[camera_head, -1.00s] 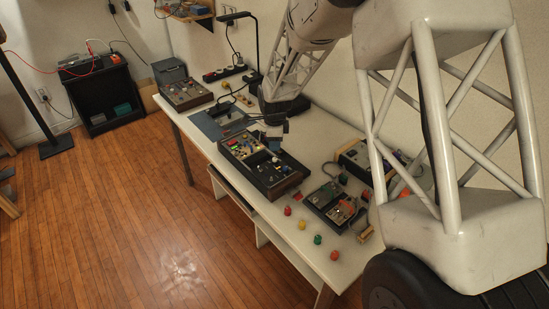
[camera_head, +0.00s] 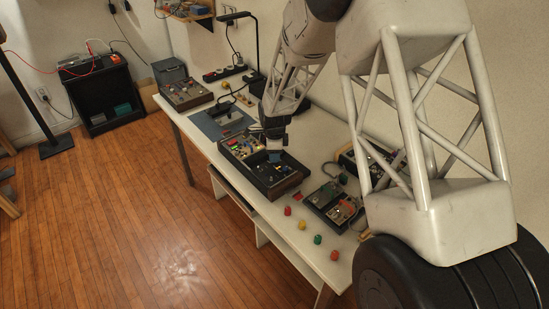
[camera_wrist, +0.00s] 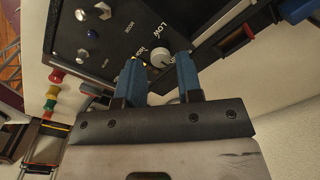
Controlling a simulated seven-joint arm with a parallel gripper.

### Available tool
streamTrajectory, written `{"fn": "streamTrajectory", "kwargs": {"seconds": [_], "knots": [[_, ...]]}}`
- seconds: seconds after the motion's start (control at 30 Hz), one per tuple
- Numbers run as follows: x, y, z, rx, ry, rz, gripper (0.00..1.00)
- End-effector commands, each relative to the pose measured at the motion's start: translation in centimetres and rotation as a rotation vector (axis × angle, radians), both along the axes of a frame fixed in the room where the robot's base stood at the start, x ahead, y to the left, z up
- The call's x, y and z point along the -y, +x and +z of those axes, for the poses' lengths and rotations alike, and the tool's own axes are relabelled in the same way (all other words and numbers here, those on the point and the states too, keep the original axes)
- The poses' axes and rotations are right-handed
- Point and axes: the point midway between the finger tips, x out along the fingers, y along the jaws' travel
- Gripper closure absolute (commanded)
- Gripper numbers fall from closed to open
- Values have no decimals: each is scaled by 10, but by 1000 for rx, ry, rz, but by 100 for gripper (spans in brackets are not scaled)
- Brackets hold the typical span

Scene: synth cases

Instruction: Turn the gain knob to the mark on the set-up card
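A dark control box (camera_head: 287,185) with wooden ends sits on the bench in the head view. In the wrist view its black panel (camera_wrist: 115,50) carries a pale round knob (camera_wrist: 159,57) beside the lettering LOW and what looks like HIGH. I cannot read the word GAIN on it. My gripper (camera_wrist: 160,76) is open, its two blue fingertips apart. The knob shows in the gap near their tips; contact is not visible. In the head view my gripper (camera_head: 274,156) is low over the box. I cannot make out the set-up card.
Smaller metal knobs (camera_wrist: 82,54) and switches share the panel. Several coloured caps (camera_head: 302,225) lie along the bench's front edge. Another black unit (camera_head: 333,205) stands to the right, a blue-grey mat (camera_head: 208,127) to the left. A lamp (camera_head: 254,50) stands behind.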

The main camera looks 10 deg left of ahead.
Motion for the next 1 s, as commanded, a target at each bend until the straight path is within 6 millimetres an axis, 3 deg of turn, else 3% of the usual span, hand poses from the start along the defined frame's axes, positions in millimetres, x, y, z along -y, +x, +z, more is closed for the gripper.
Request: {"fn": "streamTrajectory", "kwargs": {"seconds": [0.2,0.57,0.6,0.8,1.0], "knots": [[0,1,-17,0,0,0,67],[0,1,-21,0,0,0,67],[0,1,-21,0,0,0,68],[0,1,-21,0,0,0,99],[0,1,-21,0,0,6,100]]}}
